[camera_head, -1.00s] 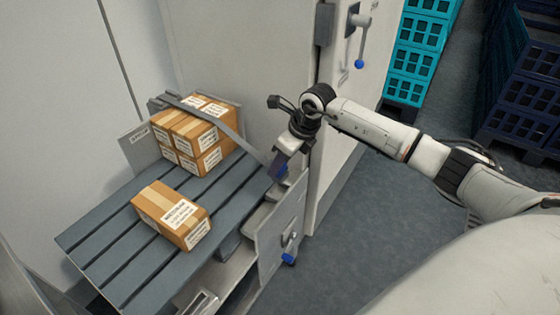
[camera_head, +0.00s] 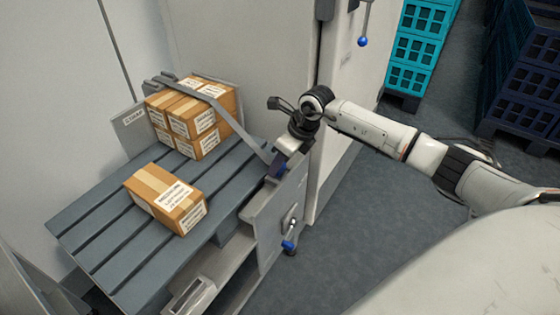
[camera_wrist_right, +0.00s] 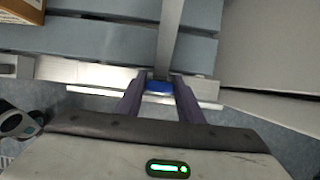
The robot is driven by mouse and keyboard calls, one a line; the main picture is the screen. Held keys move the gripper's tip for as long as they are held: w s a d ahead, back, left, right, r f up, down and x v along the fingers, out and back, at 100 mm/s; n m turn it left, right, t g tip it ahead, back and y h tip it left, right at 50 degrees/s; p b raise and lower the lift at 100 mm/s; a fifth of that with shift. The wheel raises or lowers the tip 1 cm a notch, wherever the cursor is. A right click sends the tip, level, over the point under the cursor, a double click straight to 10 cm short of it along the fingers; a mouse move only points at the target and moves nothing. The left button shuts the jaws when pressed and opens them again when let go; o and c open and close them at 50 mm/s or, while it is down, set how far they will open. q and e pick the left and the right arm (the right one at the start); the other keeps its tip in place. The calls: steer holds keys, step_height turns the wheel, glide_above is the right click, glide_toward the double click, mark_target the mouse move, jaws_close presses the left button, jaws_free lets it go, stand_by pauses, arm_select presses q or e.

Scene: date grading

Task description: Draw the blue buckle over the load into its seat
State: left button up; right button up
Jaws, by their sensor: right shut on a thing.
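My right gripper (camera_head: 276,168) is shut on the blue buckle (camera_wrist_right: 160,87), at the right edge of the slatted deck (camera_head: 92,238). In the right wrist view the buckle sits between the two fingers. A grey strap (camera_head: 252,140) runs taut from the buckle up over the stacked cartons (camera_head: 184,125) to a bracket behind them. The strap also shows in the wrist view (camera_wrist_right: 171,40). The buckle is beside a pale metal edge (camera_wrist_right: 90,72); I cannot tell whether they touch. The seat cannot be made out. My left gripper is not in view.
A single carton (camera_head: 160,185) lies on the front of the deck. A panel with a blue-tipped lever (camera_head: 289,244) stands below my right gripper. A pale cabinet (camera_head: 340,110) rises behind it. Teal crates (camera_head: 412,78) and dark blue crates (camera_head: 520,105) stand on the floor at right.

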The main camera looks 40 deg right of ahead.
steer(key=shift+f, duration=0.1)
stand_by(0.5)
steer(key=o, duration=1.2)
steer(key=p+v, duration=0.1)
steer(key=v, duration=0.9)
steer(key=shift+s, duration=0.1)
